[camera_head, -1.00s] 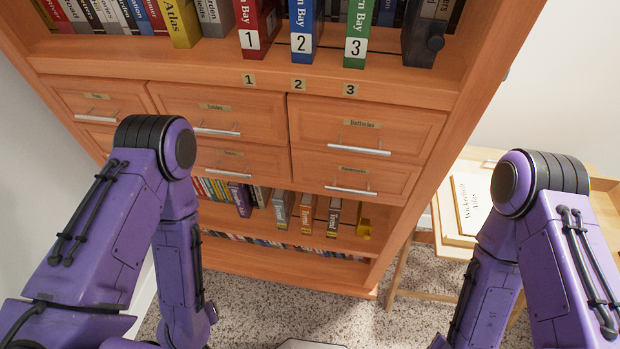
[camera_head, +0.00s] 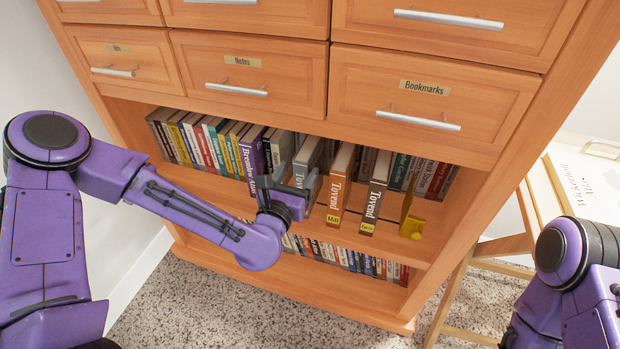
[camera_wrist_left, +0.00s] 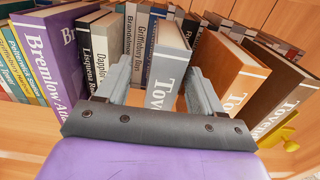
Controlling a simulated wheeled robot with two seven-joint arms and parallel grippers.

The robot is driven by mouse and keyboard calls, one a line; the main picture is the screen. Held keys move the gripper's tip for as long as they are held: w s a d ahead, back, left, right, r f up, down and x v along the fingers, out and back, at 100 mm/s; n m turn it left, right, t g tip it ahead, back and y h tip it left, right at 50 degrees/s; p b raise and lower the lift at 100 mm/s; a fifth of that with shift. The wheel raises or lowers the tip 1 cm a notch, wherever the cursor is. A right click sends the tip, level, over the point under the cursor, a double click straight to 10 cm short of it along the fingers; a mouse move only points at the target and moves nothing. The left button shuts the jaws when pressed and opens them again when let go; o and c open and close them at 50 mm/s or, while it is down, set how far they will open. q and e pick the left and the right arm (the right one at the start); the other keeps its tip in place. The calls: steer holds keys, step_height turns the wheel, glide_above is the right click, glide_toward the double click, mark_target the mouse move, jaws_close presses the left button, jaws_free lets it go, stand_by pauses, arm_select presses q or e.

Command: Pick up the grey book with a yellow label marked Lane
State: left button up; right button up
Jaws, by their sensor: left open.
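A grey book (camera_head: 306,157) stands upright on the open shelf, its spine sticking out past the row behind. In the left wrist view the grey book (camera_wrist_left: 168,62) shows white letters starting "To"; the lower spine and any label are hidden by my gripper. My left gripper (camera_head: 290,184) is open at the front of this book. In the left wrist view the fingers of my left gripper (camera_wrist_left: 160,92) lie on either side of the book; I cannot tell whether they touch it. My right gripper is out of view.
An orange Tovend book (camera_head: 339,185) labelled Mill and a brown one (camera_head: 373,196) stand just right. A purple book (camera_head: 252,155) stands left. A yellow bookend (camera_head: 411,218) is further right. Drawers (camera_head: 435,95) are above, a lower book row (camera_head: 345,258) below.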

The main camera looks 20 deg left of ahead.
arm_select(q)
steer(key=w, duration=0.6)
steer(key=shift+d+r+b, duration=0.1)
steer(key=shift+d+b, duration=0.3)
jaws_close()
